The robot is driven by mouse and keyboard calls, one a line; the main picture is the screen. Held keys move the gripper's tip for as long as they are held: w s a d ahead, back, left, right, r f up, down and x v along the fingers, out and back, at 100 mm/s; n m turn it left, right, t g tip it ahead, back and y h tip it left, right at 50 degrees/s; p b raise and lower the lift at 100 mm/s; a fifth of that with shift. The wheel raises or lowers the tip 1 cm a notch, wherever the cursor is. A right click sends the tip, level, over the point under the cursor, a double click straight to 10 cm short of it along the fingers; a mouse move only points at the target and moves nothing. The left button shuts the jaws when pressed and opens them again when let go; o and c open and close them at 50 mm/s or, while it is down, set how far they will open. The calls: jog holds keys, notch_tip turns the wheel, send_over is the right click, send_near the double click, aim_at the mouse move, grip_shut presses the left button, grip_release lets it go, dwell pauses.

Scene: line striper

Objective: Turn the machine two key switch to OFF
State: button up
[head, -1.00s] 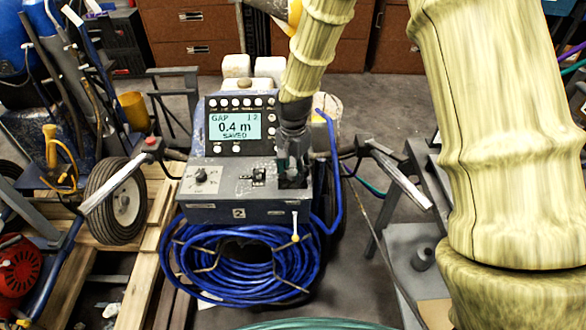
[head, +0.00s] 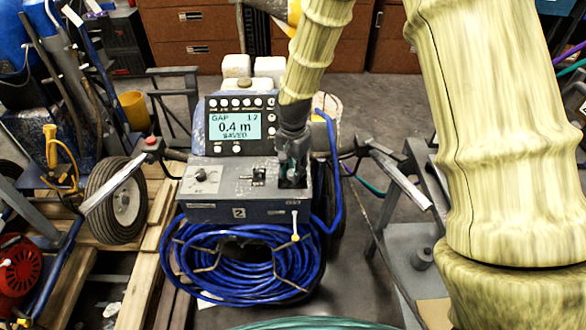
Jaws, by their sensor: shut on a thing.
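The line striper with the "2" label (head: 239,212) stands in the middle of the head view, its grey control box facing me. Its screen (head: 234,126) reads GAP 0.4 m SAVED. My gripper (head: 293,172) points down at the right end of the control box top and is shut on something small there. The gripper hides that spot, so I take the held thing to be the key switch, and I cannot see its position.
A coil of blue hose (head: 240,262) hangs below the box. Handlebars stick out left (head: 115,187) and right (head: 402,183). A wheel (head: 122,201) and wooden pallet (head: 150,230) are at left. Brown cabinets (head: 190,40) stand behind. A grey stand (head: 405,262) is at right.

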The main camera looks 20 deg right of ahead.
jog(key=shift+r, duration=0.1)
jog(key=n+p, duration=0.2)
jog(key=n, duration=0.1)
jog(key=n+p, duration=0.2)
jog(key=n, duration=0.1)
jog(key=n+p, duration=0.2)
jog(key=n, duration=0.3)
jog(key=shift+n, duration=0.3)
dwell(0.4)
jog(key=o, duration=1.1)
jog(key=shift+c, duration=0.2)
notch_tip(320, 180, up, 12)
